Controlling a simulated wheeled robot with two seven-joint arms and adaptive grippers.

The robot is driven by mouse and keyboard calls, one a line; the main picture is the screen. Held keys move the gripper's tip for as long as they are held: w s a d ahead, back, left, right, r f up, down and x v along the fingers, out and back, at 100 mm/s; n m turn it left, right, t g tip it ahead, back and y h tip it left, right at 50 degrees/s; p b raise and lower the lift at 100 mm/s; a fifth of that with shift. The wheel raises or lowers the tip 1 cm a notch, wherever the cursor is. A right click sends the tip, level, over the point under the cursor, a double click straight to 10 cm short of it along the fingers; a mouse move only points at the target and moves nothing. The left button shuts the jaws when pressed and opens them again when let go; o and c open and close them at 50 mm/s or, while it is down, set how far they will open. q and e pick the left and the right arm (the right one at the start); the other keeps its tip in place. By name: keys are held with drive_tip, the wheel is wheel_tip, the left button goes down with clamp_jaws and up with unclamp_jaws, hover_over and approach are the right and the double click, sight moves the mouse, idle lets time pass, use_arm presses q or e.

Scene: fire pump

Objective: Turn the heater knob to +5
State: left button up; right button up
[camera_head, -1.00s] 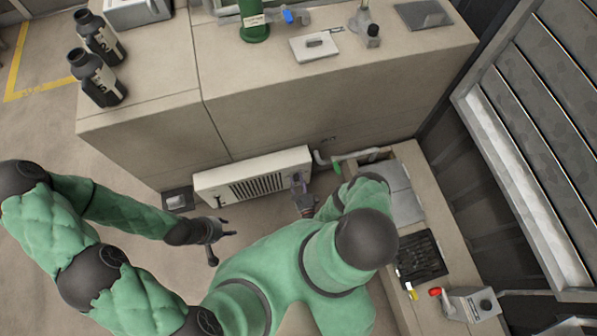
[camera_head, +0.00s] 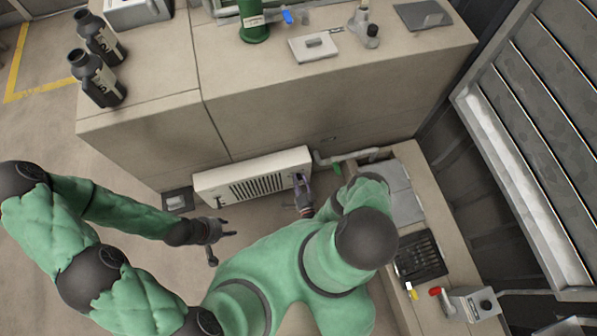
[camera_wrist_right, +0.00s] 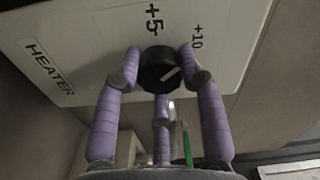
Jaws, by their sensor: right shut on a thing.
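The white heater (camera_head: 250,178) stands low against the beige counter's front. Its black round knob (camera_wrist_right: 158,70) shows in the right wrist view, with a white line slanting up to the right. The "+5" label (camera_wrist_right: 152,20) is just above the knob, and "+10" (camera_wrist_right: 197,37) is above right. My right gripper (camera_wrist_right: 160,66) is shut on the knob, its purple fingers around it; it also shows at the heater's right end in the head view (camera_head: 301,188). My left gripper (camera_head: 228,238) is open and empty above the floor, apart from the heater.
A pipe (camera_head: 345,157) with a green handle runs right of the heater. A low bench (camera_head: 408,165) on the right carries a dark tool tray (camera_head: 421,256) and a grey box (camera_head: 474,304). Two dark bottles (camera_head: 97,80) stand on the counter.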

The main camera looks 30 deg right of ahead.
sight(295, 166)
drive_tip(key=n, duration=0.4)
drive_tip(key=a+n, duration=0.1)
drive_tip(key=n, duration=0.1)
drive_tip(key=shift+s+a+f+n, duration=0.1)
drive_tip(key=shift+s+f+n, duration=0.05)
drive_tip(key=shift+f+n, duration=0.15)
drive_tip(key=n, duration=0.4)
drive_tip(key=shift+s+f, duration=0.1)
drive_tip(key=shift+o, duration=0.4)
drive_tip(key=shift+n, duration=1.1)
drive_tip(key=o, duration=1.1)
drive_tip(key=shift+c, duration=0.2)
drive_tip(key=shift+d, duration=0.4)
drive_tip(key=shift+r, duration=0.2)
drive_tip(key=shift+r, duration=4.85)
